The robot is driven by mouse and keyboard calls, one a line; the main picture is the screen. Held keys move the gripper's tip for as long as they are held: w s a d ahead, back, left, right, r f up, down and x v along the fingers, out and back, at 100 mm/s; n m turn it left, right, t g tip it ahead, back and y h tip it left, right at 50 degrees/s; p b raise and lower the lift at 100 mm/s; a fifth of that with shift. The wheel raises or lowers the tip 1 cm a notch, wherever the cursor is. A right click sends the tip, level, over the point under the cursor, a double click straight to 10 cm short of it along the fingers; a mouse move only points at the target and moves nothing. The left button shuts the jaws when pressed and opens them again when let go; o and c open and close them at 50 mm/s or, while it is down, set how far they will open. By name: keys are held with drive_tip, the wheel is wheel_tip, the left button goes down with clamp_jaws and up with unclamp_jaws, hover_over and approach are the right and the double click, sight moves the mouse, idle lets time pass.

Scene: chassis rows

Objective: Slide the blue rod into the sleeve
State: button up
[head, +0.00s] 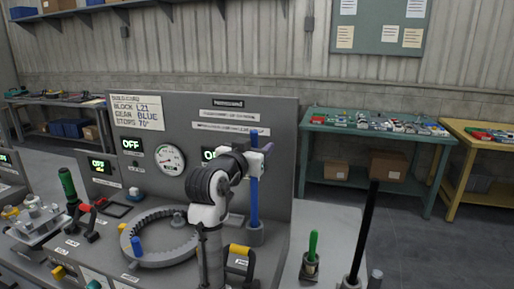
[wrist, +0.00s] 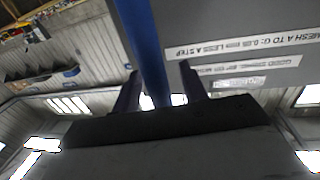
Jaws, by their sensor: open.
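The blue rod (head: 254,205) stands upright in the head view, with its lower end at a short grey cylindrical holder (head: 255,236). I cannot tell how deep it sits in there, or whether this holder is the sleeve. My gripper (head: 262,161) is at the upper part of the rod, with the rod's top showing above it. In the wrist view the blue rod (wrist: 146,45) passes between the two dark fingers of my gripper (wrist: 158,85). The fingers are open, with a gap beside the rod.
A grey panel (head: 282,135) with a gauge and OFF displays stands close behind. A toothed ring (head: 150,259) with a blue peg lies left on the bench. A green rod (head: 313,245) and a tall black rod (head: 364,235) stand upright to the right.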

drive_tip(key=b+v, duration=0.4)
drive_tip(key=v, duration=0.9)
drive_tip(key=shift+s, duration=0.35)
drive_tip(key=shift+a+r, duration=0.1)
drive_tip(key=shift+a, duration=0.15)
